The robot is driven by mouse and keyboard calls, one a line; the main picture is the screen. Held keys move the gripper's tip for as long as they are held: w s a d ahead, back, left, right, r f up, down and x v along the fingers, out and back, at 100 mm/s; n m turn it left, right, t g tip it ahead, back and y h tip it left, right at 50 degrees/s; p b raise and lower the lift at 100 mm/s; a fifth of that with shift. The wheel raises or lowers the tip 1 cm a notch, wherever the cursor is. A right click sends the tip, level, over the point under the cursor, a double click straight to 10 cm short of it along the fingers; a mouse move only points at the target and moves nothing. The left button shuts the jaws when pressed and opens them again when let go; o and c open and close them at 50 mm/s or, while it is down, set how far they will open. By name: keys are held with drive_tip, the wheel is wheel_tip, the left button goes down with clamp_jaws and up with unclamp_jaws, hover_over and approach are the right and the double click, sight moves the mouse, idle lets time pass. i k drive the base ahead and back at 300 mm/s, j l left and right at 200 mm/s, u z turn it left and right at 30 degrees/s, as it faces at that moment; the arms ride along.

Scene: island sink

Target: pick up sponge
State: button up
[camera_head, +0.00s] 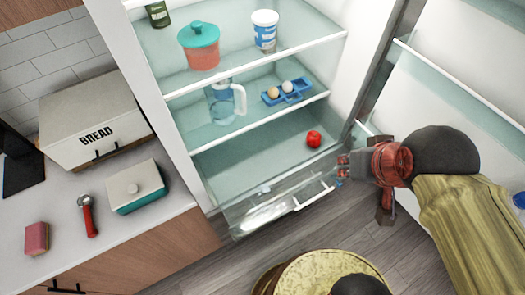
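A pink sponge (36,239) with a darker reddish side lies on the counter at the far left, near the front edge. My gripper (343,166) is on the right, in front of the open fridge, far from the sponge. It points left toward the fridge's lower part. Its fingers are small and seen from above, so I cannot tell whether they are open or shut. No object shows clearly between them.
The grey counter (60,195) also holds a bread box (95,118), a red-handled tool (88,216) and a teal-and-white butter dish (137,187). The open fridge (255,150) holds a pitcher, eggs and a tomato; its drawer (275,207) projects above the wooden floor.

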sight(36, 241)
drive_tip(key=u, duration=2.6)
drive_tip(key=z, duration=1.45)
drive_tip(key=u, duration=1.45)
drive_tip(key=i+j+z, duration=0.4)
drive_tip(key=i, duration=0.3)
drive_tip(key=i+j+z, duration=0.4)
drive_tip(key=i+j, duration=0.25)
